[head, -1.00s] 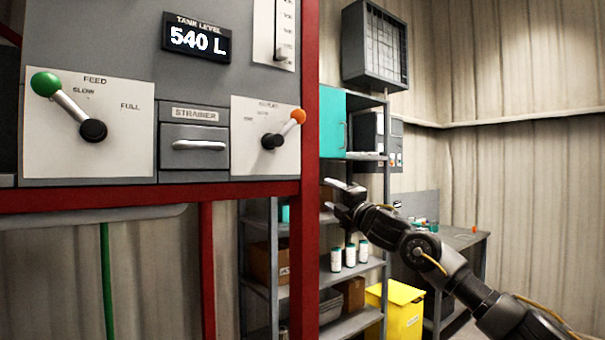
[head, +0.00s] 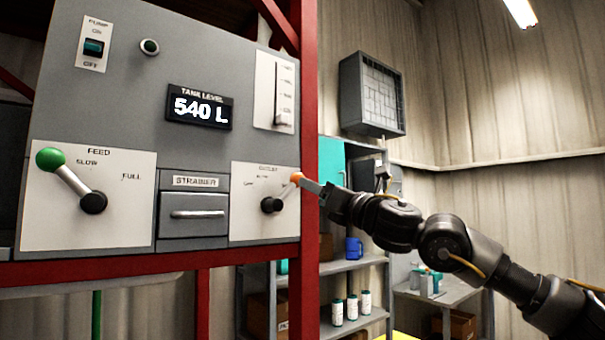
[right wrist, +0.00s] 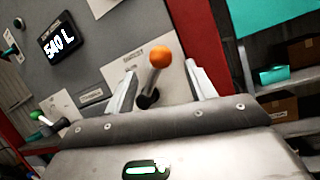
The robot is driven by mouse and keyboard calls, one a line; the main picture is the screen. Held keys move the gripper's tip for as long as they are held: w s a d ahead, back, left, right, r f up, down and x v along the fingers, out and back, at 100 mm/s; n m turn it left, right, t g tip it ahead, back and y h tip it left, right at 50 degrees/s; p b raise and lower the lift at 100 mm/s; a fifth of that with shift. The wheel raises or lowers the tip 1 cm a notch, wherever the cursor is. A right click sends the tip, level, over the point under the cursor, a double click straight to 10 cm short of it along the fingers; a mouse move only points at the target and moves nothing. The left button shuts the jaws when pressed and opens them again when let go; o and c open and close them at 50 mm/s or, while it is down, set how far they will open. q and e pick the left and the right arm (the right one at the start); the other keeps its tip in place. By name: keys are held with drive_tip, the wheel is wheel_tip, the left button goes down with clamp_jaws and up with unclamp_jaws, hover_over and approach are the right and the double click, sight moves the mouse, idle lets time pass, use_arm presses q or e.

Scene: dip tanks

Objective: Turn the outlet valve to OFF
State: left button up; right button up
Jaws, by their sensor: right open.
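The outlet valve is a lever with an orange ball knob (head: 297,176) and a black hub (head: 271,205), on a white plate (head: 247,222) at the right end of the grey panel. The lever points up and to the right; the small labels on its plate are too blurred to read surely. My right gripper (head: 309,184) is at the knob, coming from the right. In the right wrist view the gripper (right wrist: 160,70) is open, with one finger on each side of the orange knob (right wrist: 160,56) and a gap to each. My left gripper is not in view.
A red post (head: 309,120) stands just right of the valve plate. The green-knobbed feed lever (head: 50,159) and strainer drawer (head: 194,214) are to the left. The tank display (head: 200,108) reads 540 L. Shelves (head: 350,265) stand behind my arm.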

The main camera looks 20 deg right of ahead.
sight(286, 191)
drive_tip(key=p+x, duration=0.2)
drive_tip(key=x, duration=0.3)
drive_tip(key=shift+w+a+r+p, duration=0.1)
drive_tip(key=shift+w+a+p, duration=0.1)
drive_tip(key=shift+w+p, duration=0.15)
drive_tip(key=shift+c, duration=0.3)
clamp_jaws()
